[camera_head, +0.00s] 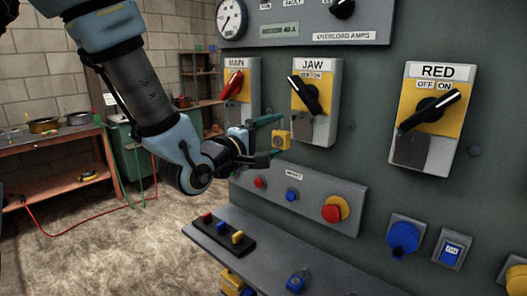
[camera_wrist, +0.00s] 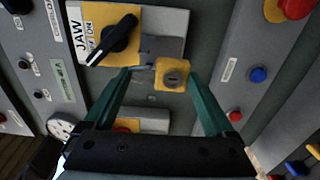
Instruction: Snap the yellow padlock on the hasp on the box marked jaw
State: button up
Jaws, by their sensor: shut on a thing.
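The yellow padlock (camera_head: 281,140) is between the green fingers of my gripper (camera_head: 278,137), which is shut on it. It also shows in the wrist view (camera_wrist: 172,75), with its keyhole face toward the camera. The box marked JAW (camera_head: 325,98) is on the grey panel, with a black handle slanting toward the upper left, on the OFF side. Its grey hasp (camera_head: 302,127) is at the lower part of the box. In the wrist view the hasp (camera_wrist: 165,48) lies just beyond the padlock. I cannot tell whether the shackle touches the hasp.
The MAIN box (camera_head: 240,85) with a red handle is left of JAW, and the RED box (camera_head: 430,105) is to its right. Below are a button strip (camera_head: 270,200) and a ledge (camera_head: 265,262) with small coloured items. A workbench (camera_head: 50,150) stands far left.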

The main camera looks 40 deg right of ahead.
jog(key=shift+s+a+r, duration=0.1)
jog(key=shift+r, duration=0.05)
jog(key=shift+x, duration=2.95)
jog(key=shift+d, duration=0.4)
jog(key=shift+x, duration=0.8)
jog(key=o, duration=1.1)
jog(key=shift+a, duration=0.2)
jog(key=shift+p+v, duration=0.4)
jog(key=shift+v, duration=3.9)
